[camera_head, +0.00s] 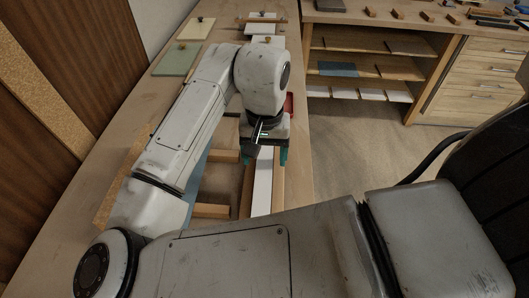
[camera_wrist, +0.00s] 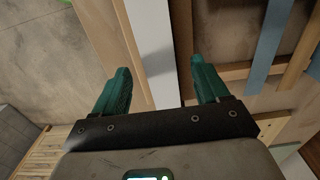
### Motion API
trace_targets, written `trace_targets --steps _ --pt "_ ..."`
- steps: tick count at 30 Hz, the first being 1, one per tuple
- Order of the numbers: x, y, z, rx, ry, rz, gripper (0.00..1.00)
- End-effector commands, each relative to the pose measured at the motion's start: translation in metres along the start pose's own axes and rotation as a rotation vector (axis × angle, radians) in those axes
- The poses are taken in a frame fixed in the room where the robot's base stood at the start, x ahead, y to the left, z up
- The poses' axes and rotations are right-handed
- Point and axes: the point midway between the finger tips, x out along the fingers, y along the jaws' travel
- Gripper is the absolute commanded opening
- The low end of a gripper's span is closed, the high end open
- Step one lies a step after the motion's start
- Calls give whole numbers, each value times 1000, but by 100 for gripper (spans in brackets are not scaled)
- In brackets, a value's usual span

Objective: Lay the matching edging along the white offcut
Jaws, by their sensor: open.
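My gripper (camera_head: 264,158) is open and points down over the near part of the bench. A long white edging strip (camera_head: 263,190) lies below it on wooden supports. In the wrist view the white strip (camera_wrist: 150,30) runs between my two green fingers (camera_wrist: 160,68), with a gap visible on each side, so it is not gripped. White boards (camera_head: 260,29) lie at the far end of the bench, with a wooden bar across them. I cannot tell exactly which is the white offcut.
Blue strips (camera_wrist: 265,45) lie beside the white one on wooden crosspieces (camera_head: 212,211). A green board (camera_head: 177,60) and a cream board (camera_head: 196,29) lie at the far left. Something red (camera_head: 288,104) is behind my gripper. A shelf unit (camera_head: 365,65) stands across the floor.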

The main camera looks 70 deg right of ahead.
Motion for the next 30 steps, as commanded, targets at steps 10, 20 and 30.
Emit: trace_targets --steps 10,20,30 --pt "0 0 0 0 0 0 91" --pt "-30 0 -1 2 3 -2 91" --pt "-92 -1 0 0 0 -4 91"
